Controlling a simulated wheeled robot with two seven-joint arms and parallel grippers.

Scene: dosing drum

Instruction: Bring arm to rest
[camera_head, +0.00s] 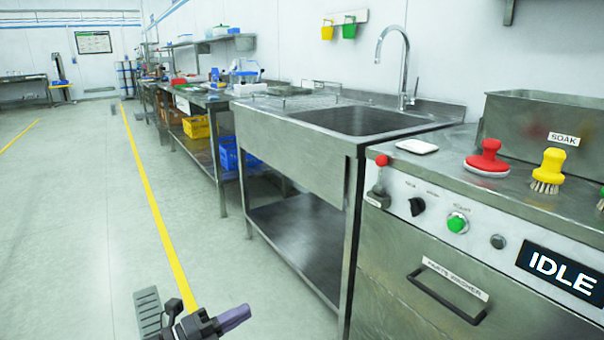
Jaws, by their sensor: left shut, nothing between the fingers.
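My left gripper (236,317) shows at the bottom edge, left of centre, low over the floor. Its fingers are shut with nothing between them. It is apart from the sink bench and the parts washer. Most of my left arm is cut off by the frame's lower edge. My right gripper and right arm are not in view.
The parts washer (420,313), with an IDLE display (560,275), stands at the right. A red-handled brush (487,160) and a yellow brush (549,172) sit on top. A steel sink bench (290,135) stands beside it. The floor (80,220) at left is clear.

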